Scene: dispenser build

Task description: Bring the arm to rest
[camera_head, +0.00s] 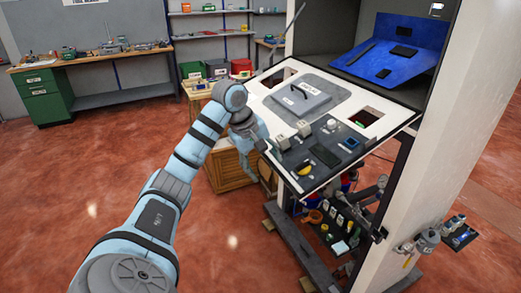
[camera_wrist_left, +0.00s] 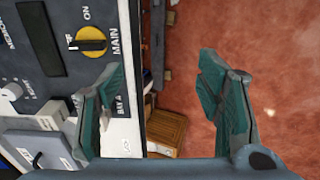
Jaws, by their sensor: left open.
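My left arm (camera_head: 193,150) reaches from the bottom left of the head view up toward the front of the dispenser. My left gripper (camera_head: 266,172) is at the left edge of the dark control panel (camera_head: 325,152), partly hidden by its own wrist. In the left wrist view the gripper (camera_wrist_left: 160,85) is open, with nothing between its teal finger pads. The left finger overlaps the panel's edge in that view; I cannot tell whether it touches. A yellow rotary knob (camera_wrist_left: 90,41) marked ON and MAIN lies just beyond that finger. My right gripper is in neither view.
A grey lid (camera_head: 298,98) with a handle sits on the white sloping top. A blue tray (camera_head: 417,50) is in the upper bay. A wooden cabinet (camera_head: 228,172) stands behind my wrist. Valves (camera_head: 372,192) project from the frame. Red floor is clear to the left.

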